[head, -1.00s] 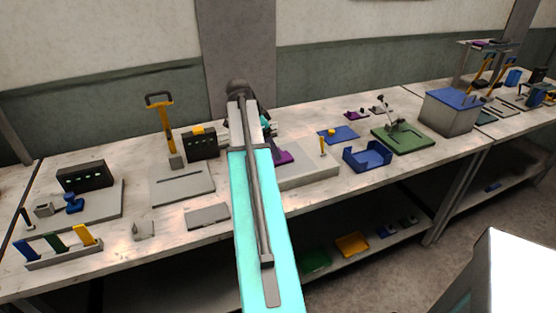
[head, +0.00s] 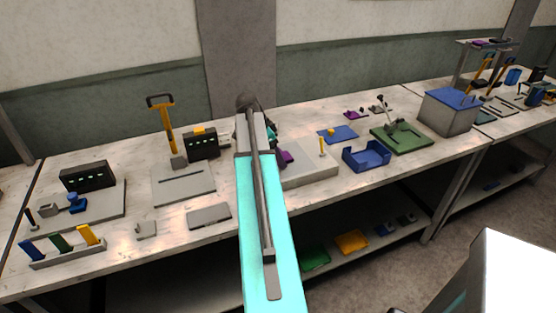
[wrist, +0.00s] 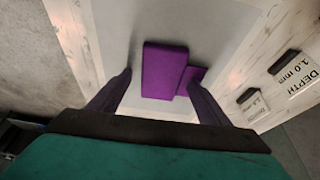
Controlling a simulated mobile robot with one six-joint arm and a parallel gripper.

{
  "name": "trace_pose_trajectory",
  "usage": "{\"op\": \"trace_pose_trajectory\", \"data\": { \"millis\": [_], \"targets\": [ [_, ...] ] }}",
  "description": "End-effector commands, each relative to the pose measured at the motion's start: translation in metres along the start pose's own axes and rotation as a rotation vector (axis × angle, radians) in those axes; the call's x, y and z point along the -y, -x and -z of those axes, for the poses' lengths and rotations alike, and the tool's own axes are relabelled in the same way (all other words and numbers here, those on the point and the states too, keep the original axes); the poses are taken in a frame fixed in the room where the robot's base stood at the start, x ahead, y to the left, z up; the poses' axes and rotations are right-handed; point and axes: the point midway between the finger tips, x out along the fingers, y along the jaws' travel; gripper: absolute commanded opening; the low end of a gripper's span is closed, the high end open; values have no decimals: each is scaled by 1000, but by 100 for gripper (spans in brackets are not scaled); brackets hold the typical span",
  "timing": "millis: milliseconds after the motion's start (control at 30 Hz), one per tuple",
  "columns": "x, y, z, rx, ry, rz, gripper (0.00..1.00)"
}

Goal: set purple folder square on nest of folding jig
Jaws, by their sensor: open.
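In the wrist view a purple folder (wrist: 163,70), a thick block with a smaller, lower purple piece at its right side, sits over a pale grey plate (wrist: 215,25). My gripper (wrist: 159,80) is open, with one dark finger on each side of the purple parts; I cannot tell if either finger touches them. In the head view the purple shows in part (head: 287,157) beside my arm, at the left of a light grey block (head: 310,168) with a yellow post. This block may be the folding jig. My arm hides its left part and most of my gripper.
A blue open tray (head: 367,157) and a green plate with a lever (head: 402,138) stand to the right. A grey plate (head: 209,216) and a black box (head: 202,145) lie left of my arm. The wrist view shows a "DEPTH 1.0 mm" label (wrist: 292,78).

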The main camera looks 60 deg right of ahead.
Motion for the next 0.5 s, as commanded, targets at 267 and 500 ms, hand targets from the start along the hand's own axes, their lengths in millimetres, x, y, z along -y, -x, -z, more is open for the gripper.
{"op": "trace_pose_trajectory", "data": {
  "millis": [267, 500],
  "targets": [
    [0, 0, 0, 0, 0, 0, 71],
    [0, 0, 0, 0, 0, 0, 31]
  ]
}}
